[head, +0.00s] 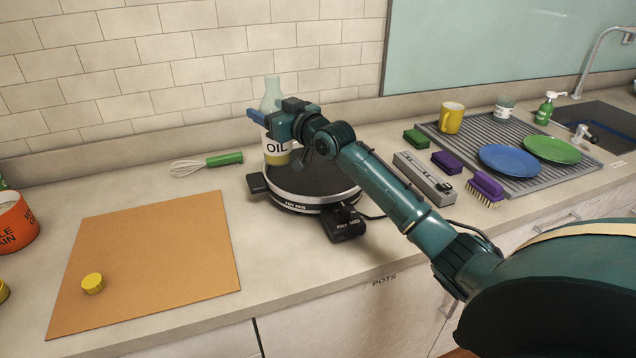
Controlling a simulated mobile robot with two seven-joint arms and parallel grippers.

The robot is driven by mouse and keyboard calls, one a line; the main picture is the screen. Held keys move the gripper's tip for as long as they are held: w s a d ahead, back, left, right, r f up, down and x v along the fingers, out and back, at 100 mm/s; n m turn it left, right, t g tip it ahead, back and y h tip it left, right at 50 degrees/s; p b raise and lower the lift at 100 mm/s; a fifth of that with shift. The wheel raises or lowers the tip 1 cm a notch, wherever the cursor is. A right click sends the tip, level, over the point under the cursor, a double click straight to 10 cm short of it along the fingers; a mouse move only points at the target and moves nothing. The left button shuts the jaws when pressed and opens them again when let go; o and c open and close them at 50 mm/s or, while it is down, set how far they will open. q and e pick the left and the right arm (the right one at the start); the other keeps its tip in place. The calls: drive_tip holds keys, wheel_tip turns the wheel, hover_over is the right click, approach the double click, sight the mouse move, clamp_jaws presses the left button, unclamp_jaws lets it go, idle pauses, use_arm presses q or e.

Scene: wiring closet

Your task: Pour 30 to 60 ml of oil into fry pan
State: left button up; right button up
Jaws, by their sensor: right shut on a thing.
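The oil bottle (271,93) is pale and clear with a white label reading OIL, and yellowish oil shows low in it. It is roughly upright at the far left side of the fry pan (320,182); I cannot tell whether its base touches anything. My right gripper (272,118) is shut on the bottle at its upper part and hides some of it. The pan is dark and round, with a handle-like black part on its left and another in front. A yellow cap (93,283) lies on the orange-brown board. My left gripper is out of view.
The board (165,250) lies at left front, with an orange pot (15,222) beyond its left edge. A green-handled whisk (207,163) lies near the wall. A drying rack (500,150) with plates, a yellow mug and brushes beside it is at right, near the sink.

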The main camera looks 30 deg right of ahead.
drive_tip(key=shift+a+r+p, duration=0.85)
drive_tip(key=shift+r+p, duration=0.15)
drive_tip(key=shift+p, duration=0.05)
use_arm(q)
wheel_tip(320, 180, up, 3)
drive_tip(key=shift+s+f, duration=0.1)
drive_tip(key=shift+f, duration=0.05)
use_arm(e)
drive_tip(key=a, duration=0.1)
drive_tip(key=a+r, duration=0.2)
drive_tip(key=shift+s+a, duration=0.1)
drive_tip(key=shift+a, duration=0.3)
drive_tip(key=shift+f, duration=0.1)
